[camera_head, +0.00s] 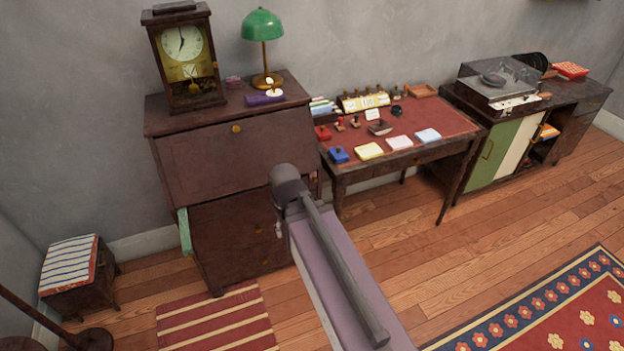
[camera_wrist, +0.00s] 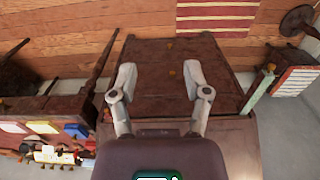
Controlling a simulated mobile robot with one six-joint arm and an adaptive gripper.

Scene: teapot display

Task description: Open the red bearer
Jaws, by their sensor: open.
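A small red box (camera_head: 322,132), the likeliest red bearer, sits at the left end of the red-topped desk (camera_head: 440,118), behind a blue box (camera_head: 338,155). It looks closed, but it is too small to be sure. My gripper (camera_wrist: 159,72) shows in the wrist view with its two fingers spread apart and nothing between them. It is over the front of the dark wooden bureau (camera_wrist: 150,55), away from the red box. In the head view my arm hides the fingers.
The bureau (camera_head: 225,155) bears a clock (camera_head: 183,45), a green lamp (camera_head: 262,28) and a purple item (camera_head: 264,98). Yellow, white and pale blue pads line the desk's front edge, with stamps behind. A record player cabinet (camera_head: 500,150) stands right. The wooden floor in front is largely free.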

